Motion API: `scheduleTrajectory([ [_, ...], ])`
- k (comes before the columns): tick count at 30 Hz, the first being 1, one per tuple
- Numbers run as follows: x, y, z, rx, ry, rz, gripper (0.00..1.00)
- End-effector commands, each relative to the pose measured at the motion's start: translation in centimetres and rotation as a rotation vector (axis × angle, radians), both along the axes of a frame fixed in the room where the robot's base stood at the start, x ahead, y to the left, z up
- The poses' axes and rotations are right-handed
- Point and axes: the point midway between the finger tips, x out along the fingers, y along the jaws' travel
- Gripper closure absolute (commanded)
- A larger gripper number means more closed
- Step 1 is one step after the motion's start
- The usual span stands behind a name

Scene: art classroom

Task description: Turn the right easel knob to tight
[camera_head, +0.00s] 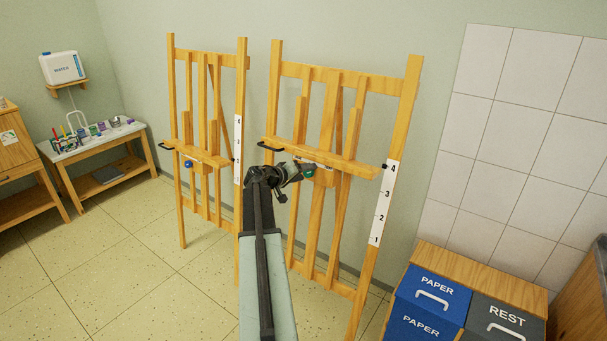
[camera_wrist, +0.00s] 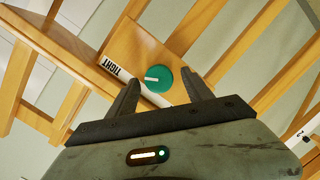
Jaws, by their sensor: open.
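The right easel (camera_head: 412,85) is wooden, with a crossbar holding a round green knob (camera_wrist: 158,79). A short white mark on the knob's face points left in the wrist view, roughly toward a white label reading TIGHT (camera_wrist: 111,67). Another white strip (camera_wrist: 152,95) below the knob is partly hidden by my gripper. My gripper (camera_wrist: 161,77) is open, and its two fingers show on either side of the knob in the picture. I cannot tell if they touch it. In the head view my gripper (camera_head: 298,172) is at the crossbar's middle and covers part of that area.
The left easel (camera_head: 172,90) with a blue knob (camera_head: 188,164) stands beside it. Paper and rest bins (camera_head: 432,288) stand at the lower right. A table with art supplies (camera_head: 95,145) is at the left. The tiled floor (camera_head: 130,270) at the front left is clear.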

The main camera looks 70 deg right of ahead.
Motion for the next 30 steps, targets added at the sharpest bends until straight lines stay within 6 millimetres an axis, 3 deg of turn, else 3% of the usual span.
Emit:
scheduleTrajectory([
  [13, 2.5, 6.4, 2.6, 0.000, 0.000, 0.002, 0.41],
  [28, 2.8, 6.7, 2.5, -0.001, -0.001, 0.002, 0.41],
  [30, 3.7, 7.1, 2.6, -0.001, -0.001, 0.015, 0.41],
])
